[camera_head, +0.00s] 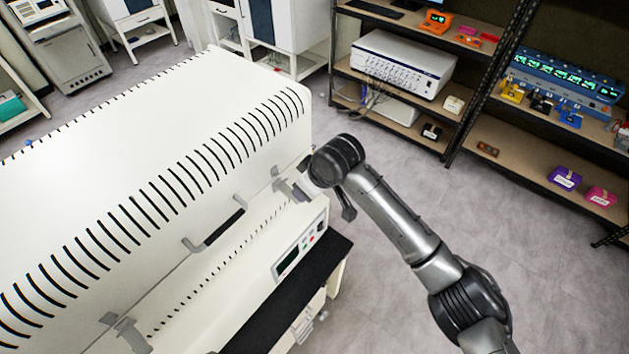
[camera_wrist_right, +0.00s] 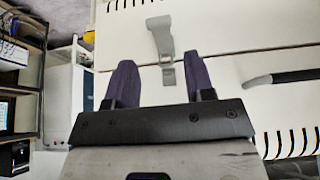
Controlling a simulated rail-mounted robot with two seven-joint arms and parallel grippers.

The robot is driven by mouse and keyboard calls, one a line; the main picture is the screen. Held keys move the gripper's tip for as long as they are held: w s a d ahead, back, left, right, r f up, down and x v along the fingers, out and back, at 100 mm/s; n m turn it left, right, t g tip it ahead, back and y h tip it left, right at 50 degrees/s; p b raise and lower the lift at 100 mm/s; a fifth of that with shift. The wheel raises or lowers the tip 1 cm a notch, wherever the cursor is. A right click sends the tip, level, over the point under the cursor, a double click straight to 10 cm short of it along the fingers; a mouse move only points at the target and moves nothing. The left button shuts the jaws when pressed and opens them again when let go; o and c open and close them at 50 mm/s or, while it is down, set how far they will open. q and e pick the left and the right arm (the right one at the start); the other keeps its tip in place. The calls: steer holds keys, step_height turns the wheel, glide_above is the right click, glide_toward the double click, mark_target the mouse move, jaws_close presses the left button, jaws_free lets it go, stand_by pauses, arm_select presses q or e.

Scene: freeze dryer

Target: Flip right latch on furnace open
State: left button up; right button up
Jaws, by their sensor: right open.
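The furnace (camera_head: 150,170) is a large white box with rows of black slots, filling the left of the head view. Its right latch (camera_wrist_right: 161,38) is a light grey metal piece, seen in the wrist view just beyond my right gripper's fingers. The latch's narrow end meets a small grey catch (camera_wrist_right: 168,76) at the seam. My right gripper (camera_wrist_right: 159,80) is open, with one dark finger on each side of the catch and nothing held. In the head view it is at the furnace's right front, partly hidden by the wrist. Contact cannot be told. My left gripper is not in view.
A black-gripped handle (camera_head: 222,227) sticks out of the furnace left of the right latch. The left latch (camera_head: 127,332) is further along the front. A control panel (camera_head: 300,250) lies below the right latch. Shelves (camera_head: 530,165) with instruments stand right, beyond open floor.

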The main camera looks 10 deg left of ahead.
steer(key=shift+b+v, duration=0.35)
steer(key=shift+v, duration=1.95)
steer(key=shift+w, duration=0.1)
